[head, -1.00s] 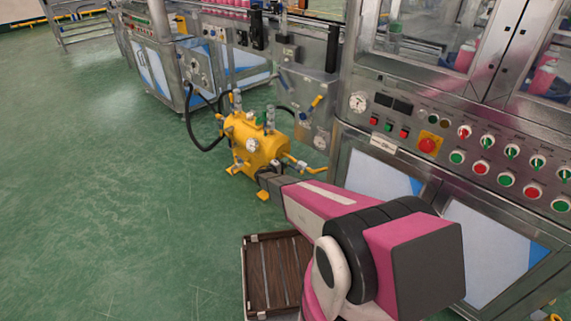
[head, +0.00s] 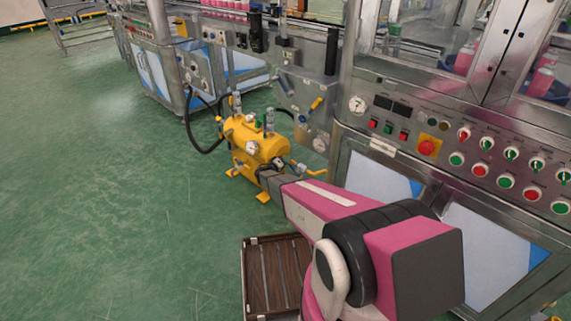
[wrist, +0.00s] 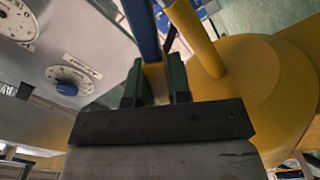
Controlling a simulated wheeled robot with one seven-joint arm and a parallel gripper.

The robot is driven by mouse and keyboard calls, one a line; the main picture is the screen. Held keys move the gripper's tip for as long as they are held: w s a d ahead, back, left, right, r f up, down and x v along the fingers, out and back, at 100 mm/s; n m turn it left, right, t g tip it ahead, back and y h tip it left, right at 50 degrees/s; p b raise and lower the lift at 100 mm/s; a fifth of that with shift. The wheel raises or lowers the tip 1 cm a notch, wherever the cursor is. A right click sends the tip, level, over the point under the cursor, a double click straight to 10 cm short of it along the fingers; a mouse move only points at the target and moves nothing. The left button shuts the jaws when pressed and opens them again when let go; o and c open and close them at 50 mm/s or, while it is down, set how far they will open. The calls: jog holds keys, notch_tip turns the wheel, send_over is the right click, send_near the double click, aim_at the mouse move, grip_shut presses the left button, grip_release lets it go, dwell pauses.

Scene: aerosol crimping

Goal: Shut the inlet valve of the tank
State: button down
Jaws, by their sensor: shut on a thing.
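The yellow tank (head: 262,152) stands on short legs on the green floor, left of the machine, with gauges and fittings on top. In the wrist view its rounded yellow body (wrist: 253,80) fills the right side. My gripper (wrist: 155,84) has its two dark green fingers closed around the yellow part of a blue-and-yellow lever (wrist: 143,32) beside the tank. The lever's blue part runs up and away from the fingers. I cannot tell from these views which valve it belongs to. In the head view my arm hides the fingertips and the tank's near right side.
A steel machine with a control panel (head: 427,148) stands close on the right. In the wrist view a panel with dials (wrist: 70,80) is at the left. A brown slatted crate (head: 249,290) lies below my arm. Open green floor (head: 110,190) is at left.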

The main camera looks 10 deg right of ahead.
aim_at(291, 165)
jog(key=r+m, duration=0.1)
jog(key=m, duration=0.1)
jog(key=s+d+r+m, duration=0.1)
jog(key=shift+s+r+m, duration=0.1)
jog(key=shift+s+m, duration=0.15)
jog(key=shift+m, duration=0.15)
jog(key=m, duration=0.1)
jog(key=s+d+r+m, duration=0.1)
jog(key=shift+s+r+m, duration=0.1)
jog(key=shift+s+m, duration=0.1)
jog(key=shift+m, duration=0.2)
jog(key=s+m, duration=0.1)
jog(key=d+m, duration=0.1)
jog(key=m, duration=0.1)
jog(key=shift+s+d+r, duration=0.15)
jog(key=shift+s+r, duration=0.2)
jog(key=shift+r, duration=0.05)
jog(key=shift+s+d+m, duration=0.25)
jog(key=shift+s+m, duration=0.1)
jog(key=shift+m, duration=0.35)
jog(key=shift+s+d+m, duration=0.25)
jog(key=shift+s+m, duration=0.05)
jog(key=shift+m, duration=0.4)
jog(key=shift+s, duration=0.1)
jog(key=c, duration=1.1)
grip_release()
jog(key=shift+o, duration=0.2)
